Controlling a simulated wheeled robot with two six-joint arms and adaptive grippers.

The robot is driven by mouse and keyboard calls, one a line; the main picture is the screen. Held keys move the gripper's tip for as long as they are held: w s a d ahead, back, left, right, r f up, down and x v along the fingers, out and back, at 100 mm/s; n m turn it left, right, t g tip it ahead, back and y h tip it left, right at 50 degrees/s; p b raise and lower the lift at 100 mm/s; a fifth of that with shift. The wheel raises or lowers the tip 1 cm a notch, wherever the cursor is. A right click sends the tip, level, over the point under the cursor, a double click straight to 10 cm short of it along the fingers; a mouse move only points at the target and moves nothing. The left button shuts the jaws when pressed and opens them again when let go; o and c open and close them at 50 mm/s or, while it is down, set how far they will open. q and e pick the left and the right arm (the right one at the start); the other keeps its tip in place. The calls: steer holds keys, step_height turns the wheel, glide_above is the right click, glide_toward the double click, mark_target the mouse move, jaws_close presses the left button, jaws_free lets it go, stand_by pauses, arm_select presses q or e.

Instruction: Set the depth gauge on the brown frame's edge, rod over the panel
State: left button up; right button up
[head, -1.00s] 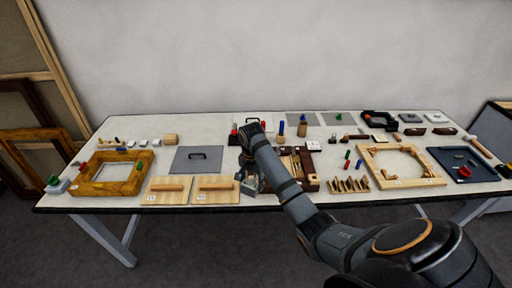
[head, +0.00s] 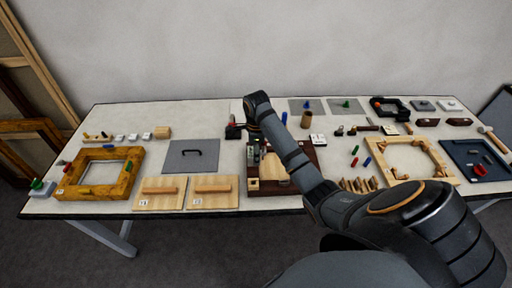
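The dark brown frame (head: 284,189) lies flat at the middle of the table's front half, with a pale wooden panel (head: 274,168) in it. My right arm comes in from the right and crosses over the frame's right part. My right gripper (head: 256,158) seems to hang at the frame's left edge. It is small and dark there, and I cannot tell whether its fingers are open or hold anything. I cannot make out the depth gauge for sure among the small grey parts by the frame. My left gripper is not in view.
A gilt frame (head: 75,190) lies at the left, beside two wooden boards with handles (head: 158,193) and a grey plate (head: 168,160). A pale wooden frame (head: 441,169) and a dark blue tray (head: 491,175) lie at the right. Small parts stand along the back.

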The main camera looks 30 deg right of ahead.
mark_target(256, 173)
steer(key=shift+s+a+f+b, duration=0.25)
steer(key=shift+s+b, duration=0.05)
steer(key=shift+b, duration=0.3)
steer(key=shift+w+d+f+b, duration=0.15)
steer(key=shift+f+b, duration=0.35)
steer(key=shift+f, duration=0.05)
steer(key=f+b, duration=0.1)
steer(key=b, duration=0.1)
steer(key=f+b, duration=0.2)
steer(key=shift+w+d+f+b, duration=0.1)
steer(key=shift+w+d+b, duration=0.1)
steer(key=shift+b, duration=0.15)
step_height(256, 173, down, 2)
steer(key=shift+a+f+p, duration=0.1)
steer(key=shift+a+p, duration=0.05)
steer(key=shift+p, duration=0.55)
steer(key=shift+f, duration=0.4)
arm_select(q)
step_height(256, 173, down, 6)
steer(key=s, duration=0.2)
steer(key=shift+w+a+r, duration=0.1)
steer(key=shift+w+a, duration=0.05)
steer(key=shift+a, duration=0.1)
arm_select(e)
steer(key=shift+f, duration=0.1)
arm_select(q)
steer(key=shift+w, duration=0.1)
arm_select(e)
steer(key=shift+f, duration=0.6)
